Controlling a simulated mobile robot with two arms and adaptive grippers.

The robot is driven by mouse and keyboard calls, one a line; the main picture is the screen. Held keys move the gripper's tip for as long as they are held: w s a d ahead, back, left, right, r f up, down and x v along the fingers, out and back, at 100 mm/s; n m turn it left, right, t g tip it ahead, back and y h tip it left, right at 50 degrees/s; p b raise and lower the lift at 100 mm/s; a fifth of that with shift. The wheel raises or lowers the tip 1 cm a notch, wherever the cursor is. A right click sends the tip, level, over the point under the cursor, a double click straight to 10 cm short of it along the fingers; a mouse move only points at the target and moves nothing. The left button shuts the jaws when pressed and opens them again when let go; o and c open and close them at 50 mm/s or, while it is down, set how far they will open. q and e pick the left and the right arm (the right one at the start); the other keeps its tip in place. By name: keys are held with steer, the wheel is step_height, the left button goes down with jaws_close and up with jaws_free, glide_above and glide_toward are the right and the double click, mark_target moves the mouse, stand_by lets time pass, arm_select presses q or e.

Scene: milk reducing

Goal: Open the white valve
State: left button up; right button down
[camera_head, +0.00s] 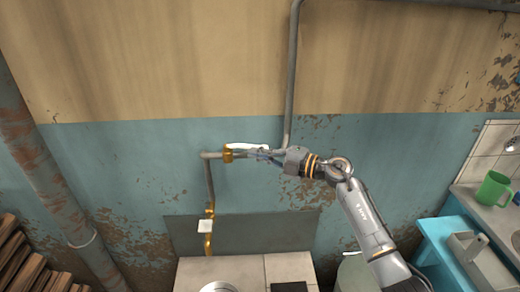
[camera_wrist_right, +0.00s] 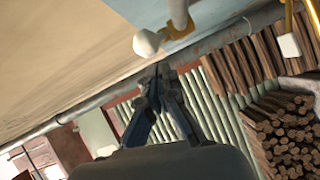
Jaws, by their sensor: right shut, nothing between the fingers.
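A white valve handle (camera_head: 246,146) extends to the right from a brass fitting (camera_head: 228,154) on the grey wall pipe. In the right wrist view the same handle (camera_wrist_right: 147,43) shows as a rounded white end just above the fingertips. My right gripper (camera_head: 256,154) is shut and empty, its fingers pointing left beside the handle. In the wrist view the fingertips (camera_wrist_right: 158,78) look close to it but apart; exact depth is hard to tell. A second, square white handle (camera_head: 205,226) sits on a lower brass pipe. My left gripper is not in view.
A grey vertical pipe (camera_head: 292,70) runs up the wall behind my right gripper. A pale stove top (camera_head: 245,270) stands below. A thick rusty pipe (camera_head: 45,180) and stacked firewood (camera_head: 18,258) are left. A green mug (camera_head: 493,188) stands at the right.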

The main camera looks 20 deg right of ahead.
mark_target(264, 146)
steer(key=shift+w+d+f, duration=0.15)
steer(key=shift+w+d, duration=0.25)
steer(key=shift+w, duration=0.15)
steer(key=shift+w+d+f+n+g+y+b, duration=0.25)
steer(key=shift+w+d+n+g+y+b, duration=0.35)
steer(key=shift+b, duration=0.65)
steer(key=shift+w+d+b, duration=0.2)
steer(key=shift+w+b, duration=0.1)
steer(key=shift+w, duration=0.05)
steer(key=shift+w+d+r, duration=0.25)
steer(key=shift+w, duration=0.1)
steer(key=shift+s+r, duration=0.1)
steer(key=shift+r, duration=0.05)
